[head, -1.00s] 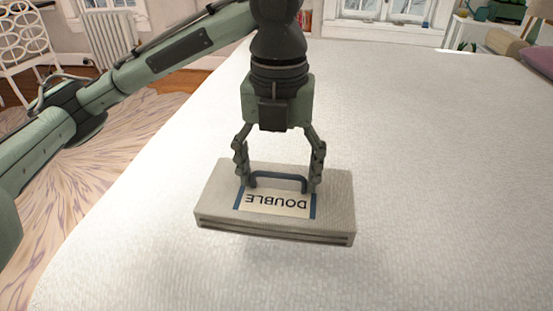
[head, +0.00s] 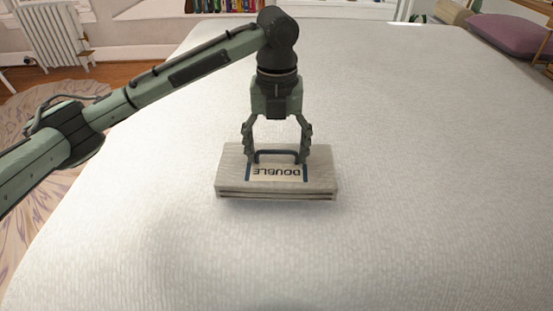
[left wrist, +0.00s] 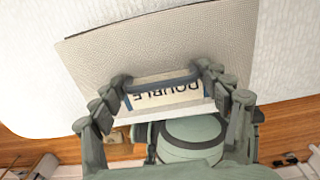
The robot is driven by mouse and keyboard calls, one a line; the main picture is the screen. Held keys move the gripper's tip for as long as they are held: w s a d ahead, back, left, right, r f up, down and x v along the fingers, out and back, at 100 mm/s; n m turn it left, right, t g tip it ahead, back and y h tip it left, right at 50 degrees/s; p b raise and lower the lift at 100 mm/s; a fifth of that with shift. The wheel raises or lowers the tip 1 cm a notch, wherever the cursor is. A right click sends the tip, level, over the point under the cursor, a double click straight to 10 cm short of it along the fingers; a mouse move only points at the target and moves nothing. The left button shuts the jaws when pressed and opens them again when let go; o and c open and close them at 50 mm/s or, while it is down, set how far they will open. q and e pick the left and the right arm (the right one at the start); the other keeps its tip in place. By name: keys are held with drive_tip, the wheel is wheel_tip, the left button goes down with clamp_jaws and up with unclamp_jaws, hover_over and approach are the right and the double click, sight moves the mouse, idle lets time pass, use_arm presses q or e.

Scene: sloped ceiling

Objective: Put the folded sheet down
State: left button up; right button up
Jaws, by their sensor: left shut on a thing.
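The folded sheet (head: 229,172) is a pale, flat, layered block with a label reading DOUBLE, blue bands and a dark handle (head: 278,153). It is over the white bed (head: 420,190) in the head view; I cannot tell whether it touches the bed. My left gripper (head: 278,159) comes down from above, shut on the folded sheet at its handle. In the left wrist view the folded sheet (left wrist: 130,50) lies between the fingers of the left gripper (left wrist: 162,84), with its label showing. My right gripper is not in view.
The bed is bare around the folded sheet, with wide free room in front and to the right. A purple cushion (head: 508,32) is at the back right. A radiator (head: 48,35) and a patterned rug (head: 30,115) are off to the left.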

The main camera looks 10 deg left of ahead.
use_arm(q)
drive_tip(key=shift+f, duration=1.35)
drive_tip(key=o, duration=1.8)
drive_tip(key=shift+o, duration=0.2)
wheel_tip(320, 180, up, 12)
drive_tip(key=shift+r, duration=0.1)
